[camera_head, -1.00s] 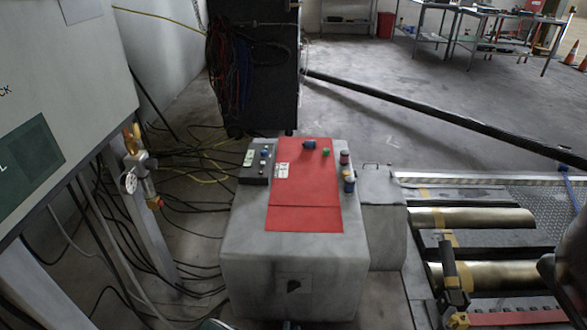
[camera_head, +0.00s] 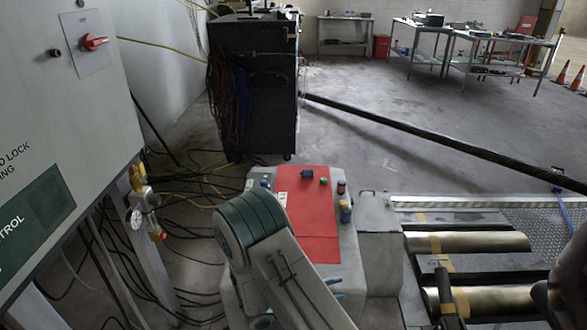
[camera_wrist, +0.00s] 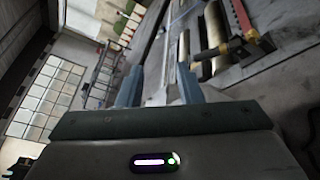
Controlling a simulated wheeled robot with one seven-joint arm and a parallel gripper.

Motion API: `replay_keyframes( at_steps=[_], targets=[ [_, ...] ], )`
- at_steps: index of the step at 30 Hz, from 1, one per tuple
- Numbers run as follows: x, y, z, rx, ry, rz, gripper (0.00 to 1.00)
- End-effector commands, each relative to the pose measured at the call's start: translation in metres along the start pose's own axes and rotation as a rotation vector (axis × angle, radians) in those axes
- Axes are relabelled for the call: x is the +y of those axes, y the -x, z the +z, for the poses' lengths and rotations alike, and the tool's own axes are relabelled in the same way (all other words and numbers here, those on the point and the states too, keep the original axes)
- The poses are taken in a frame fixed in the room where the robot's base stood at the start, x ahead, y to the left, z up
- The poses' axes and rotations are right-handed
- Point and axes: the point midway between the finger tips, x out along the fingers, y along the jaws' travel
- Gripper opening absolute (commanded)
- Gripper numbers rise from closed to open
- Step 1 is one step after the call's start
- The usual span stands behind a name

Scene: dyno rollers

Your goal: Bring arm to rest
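My arm (camera_head: 275,250) rises from the bottom of the head view, bent at a dark green joint, in front of the grey block with the red top. My gripper (camera_wrist: 159,80) shows in the wrist view as two blue-grey fingers standing well apart. Nothing is between them but the background. In the head view I cannot make out the gripper clearly.
The grey block (camera_head: 348,255) has a red panel (camera_head: 310,225) with knobs. Metal rollers (camera_head: 470,242) lie right, a control cabinet (camera_head: 60,130) stands left, and a black cart (camera_head: 265,95) behind. A black pole (camera_head: 430,137) crosses the right. Open floor lies beyond.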

Motion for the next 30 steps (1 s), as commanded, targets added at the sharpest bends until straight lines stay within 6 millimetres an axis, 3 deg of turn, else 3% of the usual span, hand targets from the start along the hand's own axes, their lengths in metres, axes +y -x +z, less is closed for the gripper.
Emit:
replay_keyframes(
  at_steps=[1,3,14,21,30],
  targets=[
    [0.016,-0.004,0.019,-0.025,-0.024,-0.063,0.33],
    [0.029,-0.008,0.041,-0.057,-0.048,-0.152,0.33],
    [0.076,-0.013,0.148,-0.129,-0.207,-0.606,0.33],
    [0.1,-0.001,0.209,-0.093,-0.353,-0.883,0.33],
    [0.131,0.023,0.274,0.035,-0.585,-1.162,0.33]
  ],
)
